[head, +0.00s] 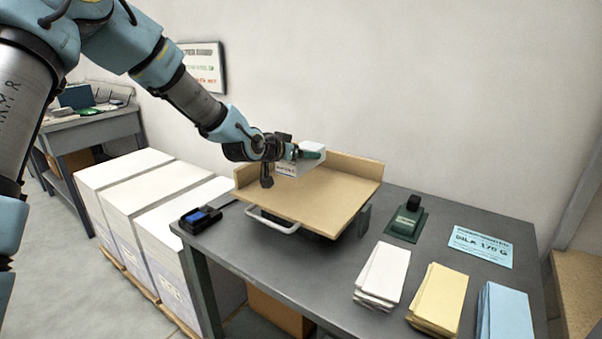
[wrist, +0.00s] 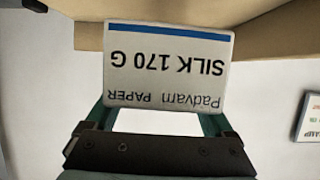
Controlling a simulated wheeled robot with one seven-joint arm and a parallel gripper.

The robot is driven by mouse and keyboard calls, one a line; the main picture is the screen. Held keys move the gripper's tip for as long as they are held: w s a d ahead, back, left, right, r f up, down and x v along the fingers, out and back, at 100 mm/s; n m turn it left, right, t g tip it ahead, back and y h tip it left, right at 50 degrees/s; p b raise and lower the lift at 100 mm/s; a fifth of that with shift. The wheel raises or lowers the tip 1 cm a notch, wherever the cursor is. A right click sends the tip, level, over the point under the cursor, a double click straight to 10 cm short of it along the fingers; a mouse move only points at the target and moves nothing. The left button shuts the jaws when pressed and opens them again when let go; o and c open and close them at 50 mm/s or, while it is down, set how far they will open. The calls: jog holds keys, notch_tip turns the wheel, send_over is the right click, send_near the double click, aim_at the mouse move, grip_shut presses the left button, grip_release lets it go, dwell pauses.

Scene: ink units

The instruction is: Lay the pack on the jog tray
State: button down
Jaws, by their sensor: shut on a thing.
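The pack (head: 297,166) is a small white block with a printed label. In the wrist view the pack (wrist: 167,68) shows a blue stripe and the upside-down words "SILK 170 G" and "Padvarn PAPER". My gripper (head: 306,154) is shut on it, with a green finger on each side; the gripper also shows in the wrist view (wrist: 160,118). The jog tray (head: 318,197) is a tan, tilted board with raised walls at the back. The pack appears over its back left part. I cannot tell whether it touches the tray.
Tall white paper stacks (head: 150,190) stand left of the grey table (head: 330,270). A blue-screened device (head: 201,218), a green stapler-like tool (head: 407,216), a blue card (head: 481,246) and white, yellow and blue paper piles (head: 437,297) lie on the table. The tray's board is otherwise clear.

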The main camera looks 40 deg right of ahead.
aim_at(285, 171)
jog(key=shift+f+p, duration=0.6)
jog(key=shift+f, duration=2.25)
jog(key=shift+f, duration=0.1)
grip_release()
jog(key=b+v, duration=0.2)
jog(key=v, duration=1)
jog(key=shift+b, duration=0.35)
